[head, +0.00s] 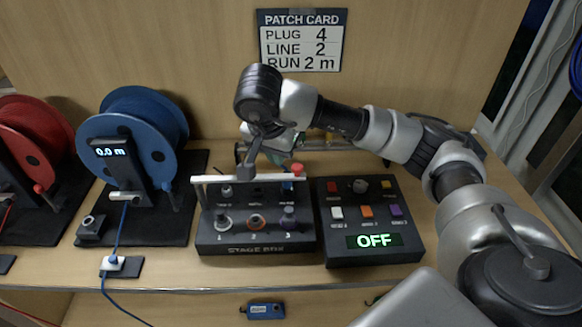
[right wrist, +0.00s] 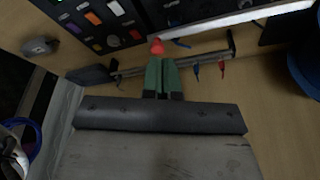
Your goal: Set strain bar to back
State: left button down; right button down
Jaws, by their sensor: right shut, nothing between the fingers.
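The strain bar (head: 248,179) is a pale bar that runs across the stage box (head: 258,240), above its sockets. A red knob (head: 297,169) is at the bar's right end. In the right wrist view the bar (right wrist: 235,22) crosses the upper right, with the red knob (right wrist: 157,46) at its near left end. My right gripper (head: 287,150) is behind the box, partly hidden by its own wrist. Its green fingers (right wrist: 163,66) are shut and empty, with the tips close to the red knob. I cannot tell whether they touch. My left gripper is out of view.
A button panel (head: 374,215) reading OFF stands right of the stage box. A blue cable reel (head: 155,110) and a red reel (head: 35,130) stand left. A dark rail (right wrist: 205,57) with small clips lies behind the box. A patch card (head: 302,40) hangs on the wall.

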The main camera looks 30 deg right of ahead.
jog(key=w+d+f+p, duration=0.3)
jog(key=d+f, duration=0.3)
jog(key=f, duration=0.4)
jog(key=shift+w+p, duration=0.3)
jog(key=shift+p, duration=0.35)
jog(key=shift+f, duration=0.1)
